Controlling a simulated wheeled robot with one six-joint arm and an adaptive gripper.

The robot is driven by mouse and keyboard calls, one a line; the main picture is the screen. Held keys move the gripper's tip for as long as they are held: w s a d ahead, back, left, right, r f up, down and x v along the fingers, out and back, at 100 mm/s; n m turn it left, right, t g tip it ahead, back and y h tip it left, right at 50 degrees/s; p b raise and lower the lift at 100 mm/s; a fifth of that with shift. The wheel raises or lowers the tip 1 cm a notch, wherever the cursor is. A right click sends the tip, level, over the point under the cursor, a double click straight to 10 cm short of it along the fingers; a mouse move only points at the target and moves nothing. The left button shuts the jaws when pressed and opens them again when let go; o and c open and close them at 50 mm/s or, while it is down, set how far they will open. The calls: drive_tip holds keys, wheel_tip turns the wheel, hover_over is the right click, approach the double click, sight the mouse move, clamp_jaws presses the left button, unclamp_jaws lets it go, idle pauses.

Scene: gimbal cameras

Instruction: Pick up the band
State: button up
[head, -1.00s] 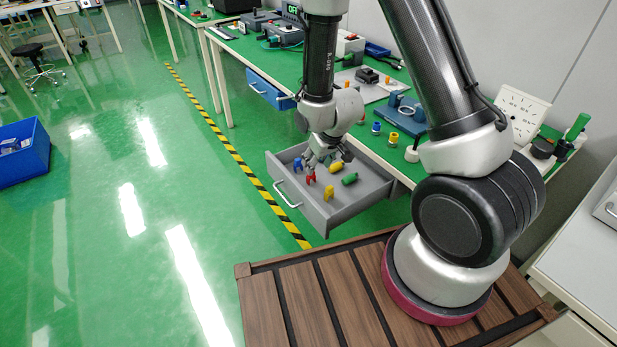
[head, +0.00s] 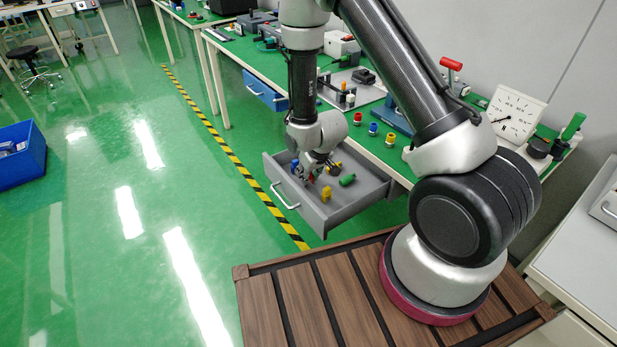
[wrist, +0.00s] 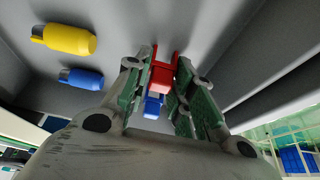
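I see nothing that I can clearly name as a band. My gripper (head: 311,176) is down in the open grey drawer (head: 345,215). In the wrist view its two green-padded fingers (wrist: 162,85) stand apart, open, with a red forked piece (wrist: 163,73) between their tips. I cannot tell whether the pads touch it. A blue piece (wrist: 153,105) shows between the fingers too, partly hidden. In the head view the red piece is mostly hidden by the gripper. A yellow piece (head: 326,194) and a green piece (head: 347,180) lie to its right in the drawer.
A yellow cylinder (wrist: 66,39) and a blue cylinder (wrist: 82,78) lie at the left in the wrist view. The drawer wall is close on the right. The green-topped bench (head: 385,150) with instruments stands behind the drawer.

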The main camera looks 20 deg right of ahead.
drive_tip(key=shift+r, duration=0.1)
wheel_tip(320, 180, up, 10)
drive_tip(key=shift+f, duration=0.1)
idle(0.5)
